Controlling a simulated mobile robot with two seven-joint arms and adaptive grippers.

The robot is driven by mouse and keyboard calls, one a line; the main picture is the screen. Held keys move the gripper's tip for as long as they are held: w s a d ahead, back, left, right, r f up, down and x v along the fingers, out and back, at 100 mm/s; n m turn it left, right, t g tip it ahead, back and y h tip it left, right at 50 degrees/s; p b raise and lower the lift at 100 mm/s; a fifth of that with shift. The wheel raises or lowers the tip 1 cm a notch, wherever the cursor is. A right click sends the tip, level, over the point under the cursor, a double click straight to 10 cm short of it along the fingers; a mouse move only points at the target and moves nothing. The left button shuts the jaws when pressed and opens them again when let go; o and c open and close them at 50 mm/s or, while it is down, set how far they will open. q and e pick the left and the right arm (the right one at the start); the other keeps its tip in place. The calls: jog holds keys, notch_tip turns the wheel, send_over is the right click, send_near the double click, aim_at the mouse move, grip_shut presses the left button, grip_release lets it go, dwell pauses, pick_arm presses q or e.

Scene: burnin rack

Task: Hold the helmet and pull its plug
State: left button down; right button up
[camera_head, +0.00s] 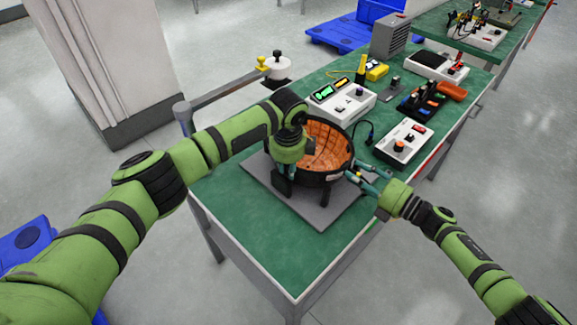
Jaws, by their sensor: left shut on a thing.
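The helmet (337,143) is a dark upturned bowl with an orange inside, on a grey plate (327,215) on the green bench. My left gripper (285,184) is at the helmet's left front rim, shut on it; the arm covers part of the helmet. My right gripper (363,172) is beside the helmet's right side, its teal fingers apart, near the rim. I cannot tell whether anything lies between these fingers. A dark cable (369,131) runs behind the helmet to the right. The helmet's plug cannot be made out.
A white instrument with green displays (341,101) stands behind the helmet. A white box with knobs (400,141) stands to the right, a black tray of parts (422,104) behind it. The green bench top (285,253) is clear in front.

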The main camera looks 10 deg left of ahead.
grip_shut()
pick_arm(q)
jog(key=shift+f, duration=0.1)
pick_arm(e)
jog(key=shift+s+d, duration=0.15)
jog(key=shift+v, duration=2.8)
pick_arm(q)
jog(key=c, duration=1)
grip_release()
jog(key=shift+c, duration=0.2)
